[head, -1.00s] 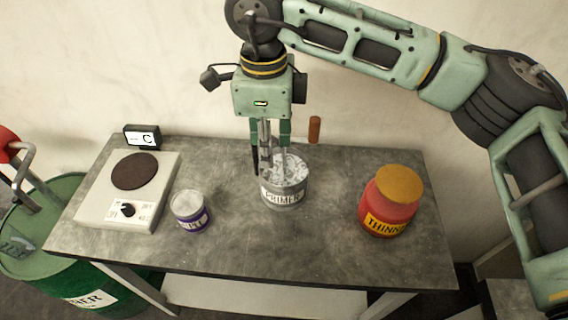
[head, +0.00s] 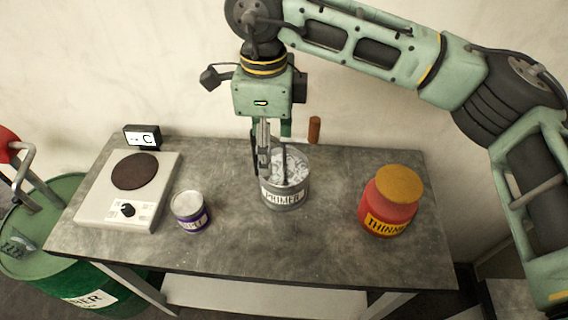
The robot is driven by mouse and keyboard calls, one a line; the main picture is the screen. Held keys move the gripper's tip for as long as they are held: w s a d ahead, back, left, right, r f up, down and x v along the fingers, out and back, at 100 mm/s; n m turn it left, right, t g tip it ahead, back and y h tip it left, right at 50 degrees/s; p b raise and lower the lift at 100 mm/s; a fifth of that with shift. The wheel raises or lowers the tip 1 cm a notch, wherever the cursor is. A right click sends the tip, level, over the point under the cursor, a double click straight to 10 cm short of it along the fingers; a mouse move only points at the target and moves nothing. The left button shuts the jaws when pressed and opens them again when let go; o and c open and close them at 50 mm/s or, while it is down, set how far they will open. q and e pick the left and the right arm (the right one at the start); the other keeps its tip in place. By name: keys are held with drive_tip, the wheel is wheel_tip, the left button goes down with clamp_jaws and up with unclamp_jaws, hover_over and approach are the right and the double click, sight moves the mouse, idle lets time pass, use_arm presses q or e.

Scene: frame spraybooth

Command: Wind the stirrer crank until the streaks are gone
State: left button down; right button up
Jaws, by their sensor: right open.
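The grey primer can (head: 285,198) stands near the middle of the table. Its contents (head: 293,163) show white and grey streaks. A dark stirrer shaft rises from the can, and the crank's brown upright handle (head: 314,130) stands above the can's back right. My right gripper (head: 269,158) points down over the left part of the can, with its fingers open. It is to the left of the handle and does not hold it. The fingers partly hide the shaft and the can's rim. My left gripper is not in view.
A hot plate (head: 163,190) with a dark disc and a small sign (head: 142,137) are at the left. A small purple-and-white tin (head: 190,211) stands left of the primer can. A red thinner jar (head: 389,205) stands right. The table front (head: 270,255) is clear.

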wheel_tip(320, 180, up, 8)
drive_tip(key=p, duration=0.4)
drive_tip(key=shift+f, duration=0.1)
idle(0.5)
